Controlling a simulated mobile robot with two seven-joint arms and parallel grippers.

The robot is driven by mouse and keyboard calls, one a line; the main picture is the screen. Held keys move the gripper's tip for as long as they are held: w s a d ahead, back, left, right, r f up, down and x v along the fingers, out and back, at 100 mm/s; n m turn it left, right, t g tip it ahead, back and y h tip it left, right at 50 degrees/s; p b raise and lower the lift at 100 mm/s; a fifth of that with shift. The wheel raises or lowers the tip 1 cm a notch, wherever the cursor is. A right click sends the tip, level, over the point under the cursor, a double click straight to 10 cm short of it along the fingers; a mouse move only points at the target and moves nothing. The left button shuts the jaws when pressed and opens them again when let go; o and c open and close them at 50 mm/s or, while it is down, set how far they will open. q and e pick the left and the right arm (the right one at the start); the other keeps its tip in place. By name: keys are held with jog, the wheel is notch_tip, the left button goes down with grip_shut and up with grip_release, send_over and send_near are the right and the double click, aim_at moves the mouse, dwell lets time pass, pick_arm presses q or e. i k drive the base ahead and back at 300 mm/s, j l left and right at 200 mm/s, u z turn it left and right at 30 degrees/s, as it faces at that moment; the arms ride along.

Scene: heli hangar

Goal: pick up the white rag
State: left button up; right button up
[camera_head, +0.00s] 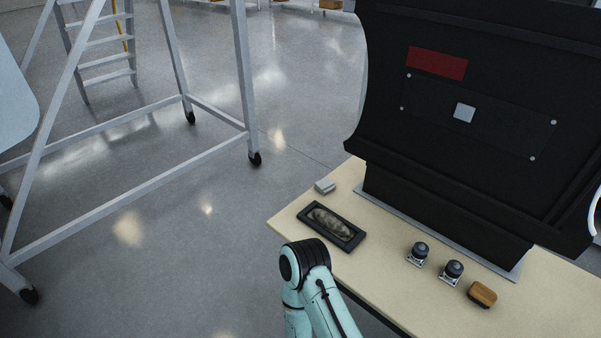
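A small whitish-grey folded block (324,186), which may be the white rag, lies at the far left corner of the light wooden table (285,222). It is too small to tell if it is cloth. It sits apart from a black tray (355,239) that holds a mottled grey-brown oblong thing (332,220). Part of one of my teal arms rises from the bottom edge, in front of the table's left edge and close to the tray. Neither of my grippers shows.
A large black machine housing (470,60) stands on the table's back. Two small dark-knobbed parts (419,252) (452,271) and a brown block (482,294) lie along the front right. A wheeled grey frame (150,178) and a ladder (100,45) stand left on open floor.

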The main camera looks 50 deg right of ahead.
aim_at(324, 186)
jog(key=i, duration=0.85)
jog(key=i+z, duration=0.15)
jog(key=i, duration=0.65)
jog(key=i+z, duration=0.65)
jog(key=z, duration=0.25)
jog(key=i+j+z, duration=0.25)
jog(key=z, duration=0.25)
